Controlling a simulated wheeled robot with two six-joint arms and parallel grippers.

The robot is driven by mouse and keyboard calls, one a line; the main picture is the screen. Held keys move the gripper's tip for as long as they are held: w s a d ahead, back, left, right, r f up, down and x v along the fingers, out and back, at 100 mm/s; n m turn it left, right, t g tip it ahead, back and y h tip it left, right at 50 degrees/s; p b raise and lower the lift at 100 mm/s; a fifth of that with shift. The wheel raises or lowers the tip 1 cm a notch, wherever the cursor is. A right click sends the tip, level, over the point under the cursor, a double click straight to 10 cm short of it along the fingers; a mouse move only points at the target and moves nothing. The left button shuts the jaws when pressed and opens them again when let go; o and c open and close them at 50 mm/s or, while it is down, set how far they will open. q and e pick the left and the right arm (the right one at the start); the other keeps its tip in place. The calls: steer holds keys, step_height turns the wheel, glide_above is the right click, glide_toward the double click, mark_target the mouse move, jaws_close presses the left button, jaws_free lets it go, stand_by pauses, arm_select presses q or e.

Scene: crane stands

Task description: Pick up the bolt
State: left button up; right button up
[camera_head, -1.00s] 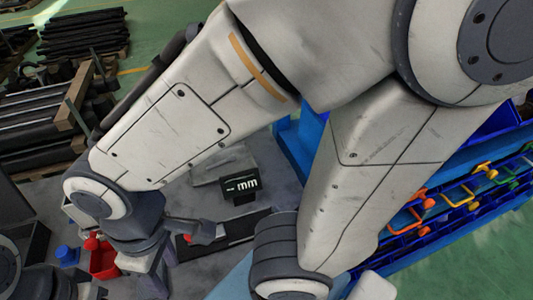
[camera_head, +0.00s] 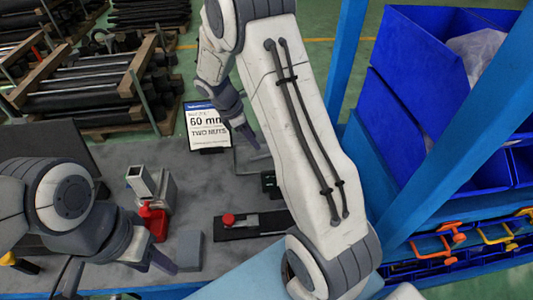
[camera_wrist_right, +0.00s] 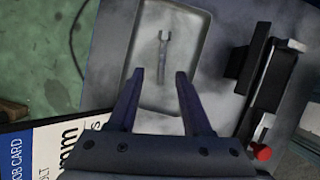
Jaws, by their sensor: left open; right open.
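I cannot make out a bolt for certain in either view. In the right wrist view a slim grey metal piece with a forked end (camera_wrist_right: 163,52), like a spanner, lies in a shallow grey tray (camera_wrist_right: 204,45). My right gripper (camera_wrist_right: 158,78) is open, its two fingers apart and empty, pointing toward that tray. My left gripper (camera_head: 160,262) is open at the lower left, by the small grey box (camera_head: 188,250).
A dark rail fixture with a red knob (camera_head: 229,219) lies mid-bench. Blue posts and a blue bin (camera_head: 430,90) rise on the right. Racked bars stand behind.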

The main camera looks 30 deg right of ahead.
mark_target(263, 155)
steer(key=x, duration=0.3)
steer(key=p+x, duration=0.1)
steer(key=x, duration=0.2)
steer(key=shift+s+a+f, duration=0.1)
steer(key=shift+s+a, duration=0.05)
steer(key=shift+s, duration=0.1)
steer(key=shift+f, duration=0.45)
steer(key=shift+f, duration=0.2)
jaws_close()
stand_by(1.0)
